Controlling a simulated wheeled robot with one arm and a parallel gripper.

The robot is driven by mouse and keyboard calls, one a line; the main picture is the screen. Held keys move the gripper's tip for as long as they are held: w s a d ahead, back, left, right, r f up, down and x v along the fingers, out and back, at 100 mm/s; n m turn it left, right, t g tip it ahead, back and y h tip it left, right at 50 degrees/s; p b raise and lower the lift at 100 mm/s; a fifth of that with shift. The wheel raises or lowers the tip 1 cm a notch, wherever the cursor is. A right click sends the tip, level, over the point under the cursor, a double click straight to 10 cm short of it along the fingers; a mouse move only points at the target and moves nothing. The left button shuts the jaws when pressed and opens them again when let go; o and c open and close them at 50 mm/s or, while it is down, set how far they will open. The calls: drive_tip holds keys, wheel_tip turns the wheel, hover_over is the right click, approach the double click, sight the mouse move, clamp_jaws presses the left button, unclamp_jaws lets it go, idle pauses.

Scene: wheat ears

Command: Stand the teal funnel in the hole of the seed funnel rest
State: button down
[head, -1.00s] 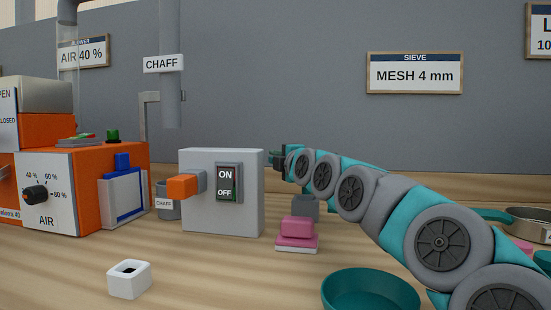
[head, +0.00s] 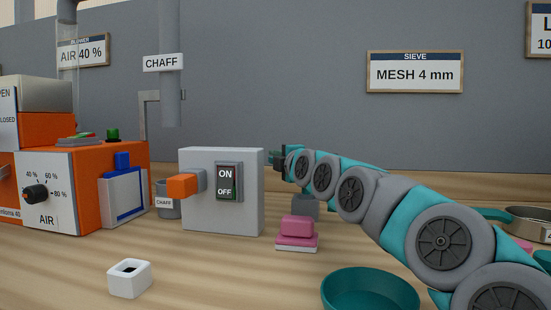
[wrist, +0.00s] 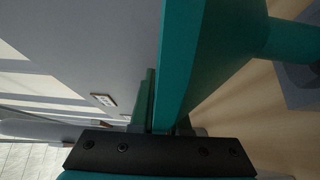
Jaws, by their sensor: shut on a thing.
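My gripper (wrist: 160,128) is shut on the teal funnel (wrist: 215,45), which fills much of the wrist view. The funnel's narrower spout (wrist: 290,42) points to the right in that view. Just past the spout is a grey block (wrist: 298,92), apart or touching I cannot tell. In the head view my gripper (head: 279,158) is at the right edge of the switch box, and the funnel is mostly hidden there. A grey block (head: 306,206) stands below it, partly behind pink blocks; it looks like the seed funnel rest, but its hole is not visible.
The grey switch box (head: 240,215) stands close left of my gripper. Pink blocks (head: 297,230) and a teal bowl (head: 340,295) are in front. A white block with a square hole (head: 128,284) is at front left. An orange machine (head: 75,180) stands at left.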

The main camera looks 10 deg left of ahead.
drive_tip(key=shift+f, duration=0.3)
drive_tip(key=shift+f+b, duration=0.75)
drive_tip(key=shift+f, duration=0.65)
drive_tip(key=shift+f+b, duration=0.5)
drive_tip(key=shift+f, duration=0.45)
drive_tip(key=shift+s+f, duration=0.1)
drive_tip(key=shift+f, duration=0.4)
drive_tip(key=shift+r+p, duration=1.9)
drive_tip(key=shift+r, duration=0.85)
drive_tip(key=shift+p, duration=0.55)
